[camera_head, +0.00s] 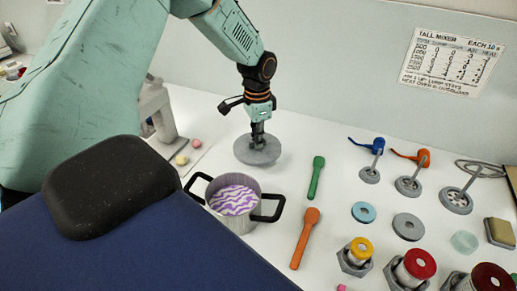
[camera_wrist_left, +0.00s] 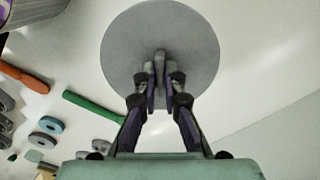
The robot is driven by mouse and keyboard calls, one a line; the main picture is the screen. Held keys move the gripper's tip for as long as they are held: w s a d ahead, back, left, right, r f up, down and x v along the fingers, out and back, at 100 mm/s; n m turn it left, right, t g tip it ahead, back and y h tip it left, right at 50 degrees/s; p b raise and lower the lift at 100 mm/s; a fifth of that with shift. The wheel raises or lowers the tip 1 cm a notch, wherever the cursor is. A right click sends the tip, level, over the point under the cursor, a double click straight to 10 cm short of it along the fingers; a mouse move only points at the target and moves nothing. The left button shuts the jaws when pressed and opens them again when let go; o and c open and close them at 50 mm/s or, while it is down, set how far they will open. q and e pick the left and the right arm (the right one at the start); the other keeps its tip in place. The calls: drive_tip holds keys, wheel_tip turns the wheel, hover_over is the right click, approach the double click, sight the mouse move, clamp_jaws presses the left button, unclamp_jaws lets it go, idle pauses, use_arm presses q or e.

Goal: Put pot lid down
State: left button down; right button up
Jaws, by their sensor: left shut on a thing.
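The pot lid (camera_head: 258,151) is a grey round disc behind the pot, at or just above the white worktop; I cannot tell whether it touches. My left gripper (camera_head: 257,128) points down and is shut on the lid's knob. The left wrist view shows the lid (camera_wrist_left: 160,30) as a full disc, with the fingers of the left gripper (camera_wrist_left: 160,75) closed around its knob. The pot (camera_head: 236,218) is metal with black handles and stands open, with purple and white swirled contents. My right gripper is not in view.
A green-handled tool (camera_head: 316,178) and an orange-handled tool (camera_head: 305,238) lie right of the pot. Several rings, stirrers and coloured jars fill the right side. A grey stand (camera_head: 160,115) and small pink and yellow balls are left of the lid.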

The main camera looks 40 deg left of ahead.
use_arm(q)
drive_tip(key=f, duration=0.4)
drive_tip(key=shift+a, duration=0.3)
drive_tip(key=shift+f, duration=0.2)
drive_tip(key=shift+d+r, duration=0.1)
drive_tip(key=shift+d, duration=0.1)
drive_tip(key=shift+w+a+f, duration=0.1)
drive_tip(key=shift+f, duration=0.15)
drive_tip(key=c, duration=1.7)
unclamp_jaws()
drive_tip(key=shift+o, duration=1.2)
drive_tip(key=shift+r, duration=0.1)
wheel_tip(320, 180, up, 12)
drive_tip(key=shift+r, duration=0.1)
